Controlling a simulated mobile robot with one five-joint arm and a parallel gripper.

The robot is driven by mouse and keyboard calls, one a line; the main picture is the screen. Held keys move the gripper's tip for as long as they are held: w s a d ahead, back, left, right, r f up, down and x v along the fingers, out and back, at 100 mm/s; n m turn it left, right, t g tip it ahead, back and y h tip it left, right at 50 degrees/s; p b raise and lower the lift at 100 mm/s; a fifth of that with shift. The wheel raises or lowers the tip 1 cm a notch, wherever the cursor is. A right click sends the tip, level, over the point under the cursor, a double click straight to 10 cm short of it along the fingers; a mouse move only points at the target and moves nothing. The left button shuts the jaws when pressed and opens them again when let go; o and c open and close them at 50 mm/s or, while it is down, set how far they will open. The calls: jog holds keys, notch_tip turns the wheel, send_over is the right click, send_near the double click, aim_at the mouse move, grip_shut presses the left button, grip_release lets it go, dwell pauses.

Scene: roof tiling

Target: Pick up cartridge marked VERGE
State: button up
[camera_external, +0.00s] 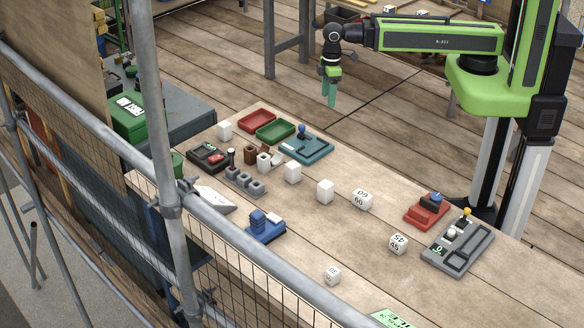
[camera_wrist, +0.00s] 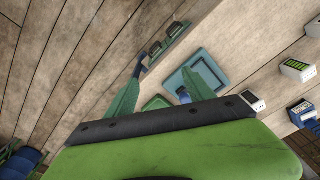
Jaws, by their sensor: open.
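No marking reading VERGE is legible in either view, so I cannot tell which block is that cartridge. In the external view, plain white blocks stand on the bench: one near the back left (camera_external: 225,130), one in the middle (camera_external: 292,172), and one right of it (camera_external: 325,190). In the wrist view, a pale block with a green face (camera_wrist: 297,69) is at the right; its text is too small to read. My gripper (camera_external: 331,100) is open and empty, pointing down in the air beyond the bench's far edge. Its two fingers show spread apart in the wrist view (camera_wrist: 164,68).
White blocks marked 60 (camera_external: 362,199), 45 (camera_external: 398,243) and 30 (camera_external: 332,276) stand on the bench. A red tray (camera_external: 257,120), a teal fixture (camera_external: 318,150), a blue device (camera_external: 266,228) and a grey device (camera_external: 458,250) are also there. The bench's front middle is fairly clear.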

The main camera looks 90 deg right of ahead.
jog(key=w+a+r+n+t+y+p, duration=0.15)
jog(key=w+n, duration=0.35)
jog(key=w, duration=1.3)
notch_tip(320, 180, up, 4)
jog(key=n+t+y+p, duration=0.1)
jog(key=p, duration=0.1)
send_over(225, 123)
jog(key=s+d, duration=0.4)
jog(key=b+x, duration=1)
jog(key=x, duration=0.1)
jog(key=shift+a+f+b, duration=0.2)
jog(key=shift+f+b, duration=0.1)
jog(key=shift+w+a+f, duration=0.15)
jog(key=shift+f, duration=0.05)
jog(key=b+x, duration=0.5)
jog(key=shift+f, duration=0.25)
jog(key=shift+r, duration=0.2)
grip_shut()
